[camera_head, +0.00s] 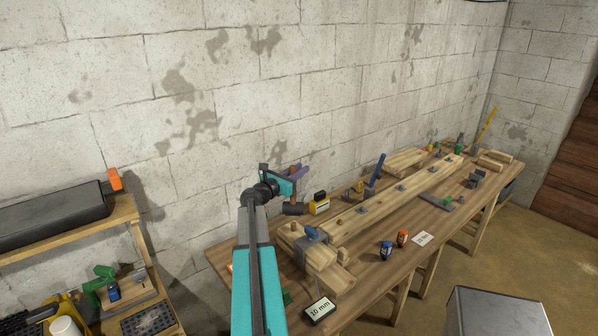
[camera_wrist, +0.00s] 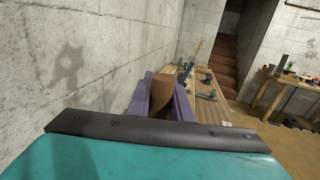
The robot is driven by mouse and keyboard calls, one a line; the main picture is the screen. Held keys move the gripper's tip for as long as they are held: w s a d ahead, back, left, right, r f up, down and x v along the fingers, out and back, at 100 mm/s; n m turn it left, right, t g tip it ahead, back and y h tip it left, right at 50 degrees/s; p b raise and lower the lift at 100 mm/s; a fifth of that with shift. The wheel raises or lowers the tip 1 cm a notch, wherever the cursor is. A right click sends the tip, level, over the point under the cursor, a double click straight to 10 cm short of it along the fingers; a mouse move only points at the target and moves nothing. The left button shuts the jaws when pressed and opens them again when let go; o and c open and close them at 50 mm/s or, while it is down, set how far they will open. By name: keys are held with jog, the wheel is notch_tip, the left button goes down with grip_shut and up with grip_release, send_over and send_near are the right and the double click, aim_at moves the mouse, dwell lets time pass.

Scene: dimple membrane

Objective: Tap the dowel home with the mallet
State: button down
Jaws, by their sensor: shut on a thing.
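My gripper (camera_head: 298,172), with purple fingers, is raised over the left end of the workbench. It is shut on the brown handle of the mallet (camera_head: 293,208), whose dark head hangs below. In the wrist view the mallet handle (camera_wrist: 161,103) sits between the purple fingers of my gripper (camera_wrist: 163,98); the head is hidden there. The mallet head is above or just behind the stacked wood at the bench's left end; I cannot tell if it touches. A small peg, perhaps the dowel (camera_head: 294,227), shows on that wood. Another small peg shows further right on the long beam.
A block wall stands close behind. A shelf (camera_head: 125,212) is at left.

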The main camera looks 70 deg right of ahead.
dwell(0.8)
notch_tip(320, 180, down, 6)
jog(key=b, duration=0.4)
jog(key=shift+r+p, duration=1.4)
jog(key=shift+r, duration=1.05)
